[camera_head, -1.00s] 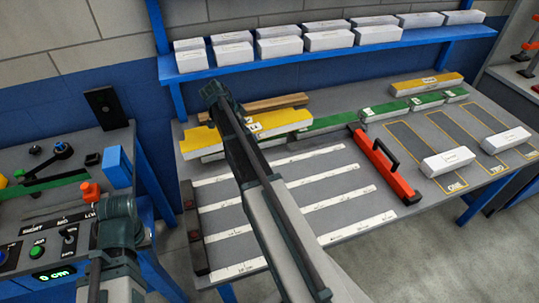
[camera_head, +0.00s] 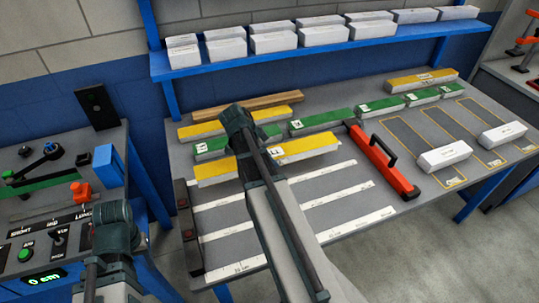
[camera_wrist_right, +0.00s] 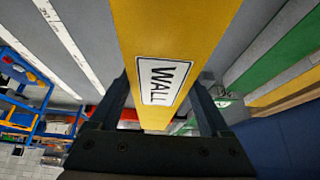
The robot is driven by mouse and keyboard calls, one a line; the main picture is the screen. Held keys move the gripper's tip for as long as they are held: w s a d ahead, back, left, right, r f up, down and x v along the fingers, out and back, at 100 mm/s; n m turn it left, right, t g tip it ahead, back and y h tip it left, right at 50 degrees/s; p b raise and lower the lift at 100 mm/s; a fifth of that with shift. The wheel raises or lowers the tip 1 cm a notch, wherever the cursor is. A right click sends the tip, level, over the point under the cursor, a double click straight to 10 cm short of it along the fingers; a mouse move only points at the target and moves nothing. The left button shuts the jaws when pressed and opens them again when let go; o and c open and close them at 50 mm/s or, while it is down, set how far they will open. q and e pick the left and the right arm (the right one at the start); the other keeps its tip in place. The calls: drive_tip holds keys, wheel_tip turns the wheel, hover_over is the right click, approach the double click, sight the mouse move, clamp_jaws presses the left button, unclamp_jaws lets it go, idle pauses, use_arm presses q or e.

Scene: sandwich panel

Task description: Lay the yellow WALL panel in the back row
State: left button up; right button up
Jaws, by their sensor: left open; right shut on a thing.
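My right gripper (camera_head: 237,120) reaches across the table, mostly hiding its fingers in the head view. In the right wrist view it (camera_wrist_right: 165,100) is shut on a yellow panel (camera_wrist_right: 180,30) with a white WALL label. In the head view this panel (camera_head: 310,147) lies left to right, in front of the green pieces and over the rearmost white strip. I cannot tell how high it is. A second yellow panel (camera_head: 283,114) lies behind, in front of a wooden strip (camera_head: 275,100). My left gripper (camera_head: 113,215) is at lower left, away from the panels; its fingers are unclear.
Green pieces (camera_head: 320,121) run along the back of the table. A red tool with black handle (camera_head: 385,165) lies right of centre. White blocks (camera_head: 444,156) lie on outlined lanes at right. A blue shelf (camera_head: 330,55) with white blocks hangs behind. White strips (camera_head: 330,203) cover the front.

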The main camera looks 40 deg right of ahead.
drive_tip(key=shift+f+b, duration=2.55)
drive_tip(key=shift+f, duration=0.4)
drive_tip(key=shift+f+b, duration=0.6)
drive_tip(key=o, duration=1.5)
drive_tip(key=p+v, duration=1)
drive_tip(key=v, duration=0.2)
drive_tip(key=shift+d+r+p, duration=0.1)
drive_tip(key=shift+d+p, duration=0.05)
drive_tip(key=shift+p, duration=0.15)
drive_tip(key=shift+p+v, duration=0.75)
drive_tip(key=shift+v, duration=0.2)
drive_tip(key=s+a+f+n+y, duration=0.1)
drive_tip(key=s+a+n, duration=0.2)
drive_tip(key=a+n, duration=0.5)
drive_tip(key=s+a+f+n+t+y, duration=0.1)
drive_tip(key=s+a+n, duration=0.3)
drive_tip(key=a+n, duration=0.5)
drive_tip(key=s+a+f+n+y, duration=0.1)
drive_tip(key=s+a+n, duration=0.3)
drive_tip(key=a+n, duration=0.4)
drive_tip(key=shift+a+t+y, duration=0.15)
drive_tip(key=shift+a+y, duration=0.25)
drive_tip(key=shift+a, duration=1.2)
drive_tip(key=shift+a+t+y, duration=0.15)
drive_tip(key=shift+a+y, duration=0.25)
drive_tip(key=shift+a, duration=1.25)
